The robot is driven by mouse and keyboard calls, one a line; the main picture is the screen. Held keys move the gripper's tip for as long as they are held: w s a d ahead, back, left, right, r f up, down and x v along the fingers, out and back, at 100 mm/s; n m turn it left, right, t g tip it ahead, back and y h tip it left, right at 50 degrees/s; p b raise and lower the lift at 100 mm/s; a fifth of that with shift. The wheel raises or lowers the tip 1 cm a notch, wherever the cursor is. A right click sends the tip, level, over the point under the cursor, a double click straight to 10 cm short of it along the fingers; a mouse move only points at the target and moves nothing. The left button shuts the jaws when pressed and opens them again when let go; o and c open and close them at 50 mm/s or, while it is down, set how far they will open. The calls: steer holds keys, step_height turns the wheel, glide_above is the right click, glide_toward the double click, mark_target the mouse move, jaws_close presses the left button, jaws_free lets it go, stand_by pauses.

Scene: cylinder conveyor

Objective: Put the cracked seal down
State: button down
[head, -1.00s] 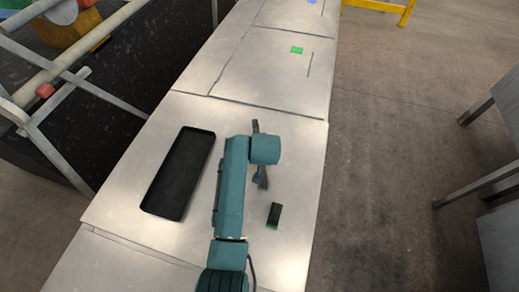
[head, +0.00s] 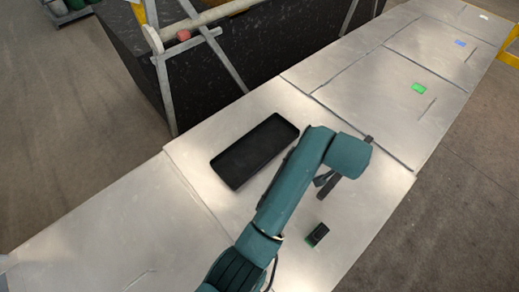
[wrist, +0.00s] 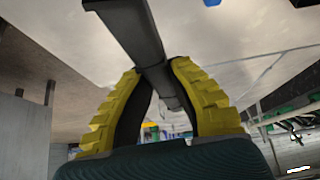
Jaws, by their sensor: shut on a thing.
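My gripper (wrist: 156,70) is shut on a long dark bar in the wrist view. This bar, which I take to be the cracked seal (wrist: 132,28), runs from the top edge down between the yellow finger pads. No crack can be made out on it. In the head view the cracked seal (head: 330,188) sticks out on both sides of my arm's end, over the pale metal top (head: 235,225). The arm's end hides its middle. I cannot tell whether it touches the surface.
A shallow black tray (head: 252,153) lies left of my gripper. A small black block with green on it (head: 317,235) stands nearer to me. A green patch (head: 419,88) and a blue patch (head: 460,43) mark farther panels. Metal frame legs (head: 215,45) stand beyond the tray.

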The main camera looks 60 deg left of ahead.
steer(key=shift+s+a+r+m+h+b, duration=0.2)
steer(key=shift+s+a+m+h+b, duration=0.1)
steer(key=shift+m+b, duration=0.2)
steer(key=s+a+r+m+h+b, duration=0.1)
steer(key=s+a+m+b, duration=0.1)
steer(key=s+a+b, duration=0.35)
steer(key=n+y+b, duration=0.1)
steer(key=n+b, duration=0.1)
steer(key=b, duration=0.7)
glide_above(261, 147)
steer(key=s, duration=0.1)
steer(key=shift+n, duration=0.3)
steer(key=f+b, duration=0.1)
steer(key=f, duration=0.2)
steer(key=f+b, duration=0.1)
steer(key=f, duration=0.3)
steer(key=s+f+b, duration=0.1)
steer(key=f, duration=0.2)
steer(key=shift+d+f, duration=0.1)
steer(key=shift+f, duration=0.15)
steer(key=shift+f, duration=0.15)
steer(key=c, duration=1.1)
jaws_free()
